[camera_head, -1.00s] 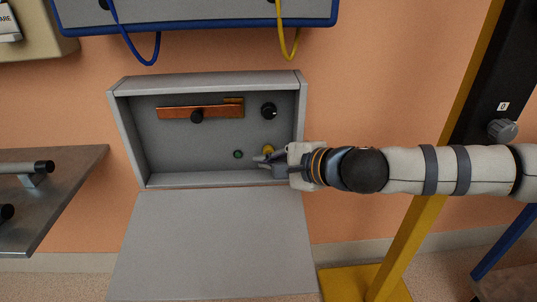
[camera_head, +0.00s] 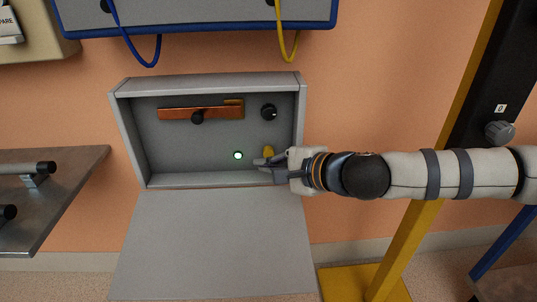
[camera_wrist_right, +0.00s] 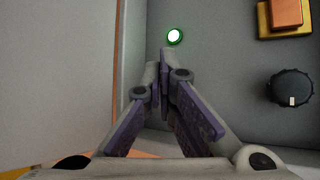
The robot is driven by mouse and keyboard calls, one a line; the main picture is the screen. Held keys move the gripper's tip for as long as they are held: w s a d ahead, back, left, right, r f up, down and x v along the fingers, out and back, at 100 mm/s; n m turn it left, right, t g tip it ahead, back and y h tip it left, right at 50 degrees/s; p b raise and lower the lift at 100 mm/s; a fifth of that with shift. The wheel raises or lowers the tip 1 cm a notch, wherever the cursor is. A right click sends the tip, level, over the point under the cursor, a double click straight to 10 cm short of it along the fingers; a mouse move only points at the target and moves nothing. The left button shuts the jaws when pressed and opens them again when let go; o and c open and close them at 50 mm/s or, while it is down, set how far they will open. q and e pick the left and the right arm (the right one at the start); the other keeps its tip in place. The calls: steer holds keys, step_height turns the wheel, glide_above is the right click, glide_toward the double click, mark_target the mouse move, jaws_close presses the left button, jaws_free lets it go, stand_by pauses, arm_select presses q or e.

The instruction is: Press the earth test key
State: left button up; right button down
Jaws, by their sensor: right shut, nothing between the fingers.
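A grey wall box (camera_head: 205,179) stands open with its lid hanging down below it. A yellow key (camera_head: 268,151), which I take for the earth test key, is at the lower right of its back panel, partly covered by my right gripper. My right gripper (camera_head: 257,163) is shut and empty, with its fingertips just beside and below the yellow key; whether they touch it I cannot tell. In the right wrist view the shut fingers (camera_wrist_right: 163,62) hide the key. A green lamp (camera_head: 238,155) glows left of the key and also in the right wrist view (camera_wrist_right: 174,36). My left gripper is out of view.
A copper-coloured bar (camera_head: 175,113) with a black knob crosses the box's upper part. A black rotary knob (camera_head: 269,112) sits above the key. The box's side wall (camera_head: 299,115) is close to my right gripper. A yellow post (camera_head: 421,220) stands behind my right arm.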

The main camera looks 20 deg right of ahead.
steer(key=shift+s, duration=0.1)
steer(key=shift+s+a+p, duration=0.15)
steer(key=shift+s+a, duration=0.1)
steer(key=shift+s, duration=0.7)
steer(key=shift+s+a+p, duration=0.15)
steer(key=shift+s+a, duration=0.15)
steer(key=shift+s, duration=0.7)
steer(key=shift+s+a+p, duration=0.15)
steer(key=shift+s+a, duration=0.1)
steer(key=shift+s, duration=0.7)
